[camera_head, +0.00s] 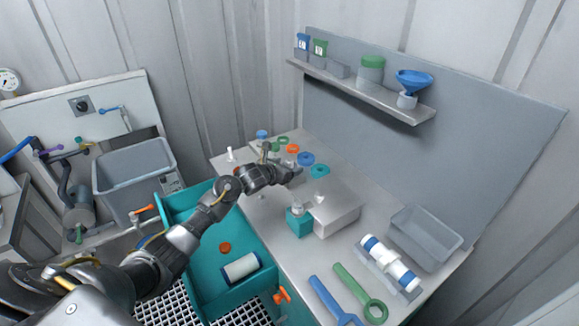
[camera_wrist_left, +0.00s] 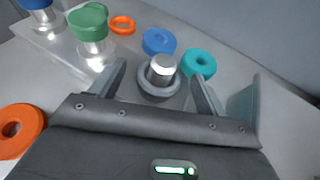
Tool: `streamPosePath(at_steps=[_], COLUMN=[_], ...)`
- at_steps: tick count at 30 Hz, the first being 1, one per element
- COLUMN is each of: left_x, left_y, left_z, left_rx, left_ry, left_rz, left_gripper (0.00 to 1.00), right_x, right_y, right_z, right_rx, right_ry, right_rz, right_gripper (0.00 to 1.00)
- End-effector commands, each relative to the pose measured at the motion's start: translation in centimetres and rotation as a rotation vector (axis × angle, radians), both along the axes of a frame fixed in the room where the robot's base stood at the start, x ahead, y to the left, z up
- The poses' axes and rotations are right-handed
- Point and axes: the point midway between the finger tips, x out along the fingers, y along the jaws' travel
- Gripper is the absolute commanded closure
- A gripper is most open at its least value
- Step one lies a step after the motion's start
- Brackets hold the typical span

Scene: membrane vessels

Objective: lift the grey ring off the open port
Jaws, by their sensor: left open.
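The grey ring (camera_wrist_left: 160,91) sits low around a shiny metal port (camera_wrist_left: 162,68) with a bare top in the left wrist view. My left gripper (camera_wrist_left: 158,72) is open, with one finger on each side of the port and ring. I see a gap between the fingers and the ring, and cannot tell how high the fingertips are over the plate. In the head view my left gripper (camera_head: 290,174) is over the back part of the bench, and I cannot make out the grey ring there. My right gripper is not in view.
Near the port lie a blue ring (camera_wrist_left: 158,41), a teal ring (camera_wrist_left: 199,64) and an orange ring (camera_wrist_left: 122,25). A green-capped port (camera_wrist_left: 90,22) stands to the left. A grey box (camera_head: 335,212), clear tray (camera_head: 425,238) and teal sink-like bin (camera_head: 178,205) are nearby.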

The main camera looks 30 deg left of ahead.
Motion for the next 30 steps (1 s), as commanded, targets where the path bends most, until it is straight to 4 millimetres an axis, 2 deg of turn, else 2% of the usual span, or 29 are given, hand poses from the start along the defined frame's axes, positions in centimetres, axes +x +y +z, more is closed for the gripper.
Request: streamPosePath(at_steps=[4, 14, 23, 26, 30], left_x=[0.0, 0.0, 0.0, 0.0, 0.1], left_y=[0.0, 0.0, 0.0, 0.0, 0.1], left_z=[0.0, 0.0, 0.2, 1.2, 3.7], left_rx=[0.000, 0.000, 0.001, 0.001, 0.005], left_ry=[0.000, 0.000, -0.001, -0.005, -0.007], left_rz=[0.000, 0.000, 0.000, -0.002, -0.002], left_gripper=[0.27, 0.70, 0.72, 0.72, 0.72], right_x=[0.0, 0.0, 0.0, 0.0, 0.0], right_y=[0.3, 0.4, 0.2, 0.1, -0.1], right_z=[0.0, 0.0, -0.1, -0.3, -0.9], right_rx=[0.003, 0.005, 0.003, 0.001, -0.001], right_ry=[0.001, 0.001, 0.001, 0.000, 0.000], right_rz=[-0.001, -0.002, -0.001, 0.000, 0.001], right_gripper=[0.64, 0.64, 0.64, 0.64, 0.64])
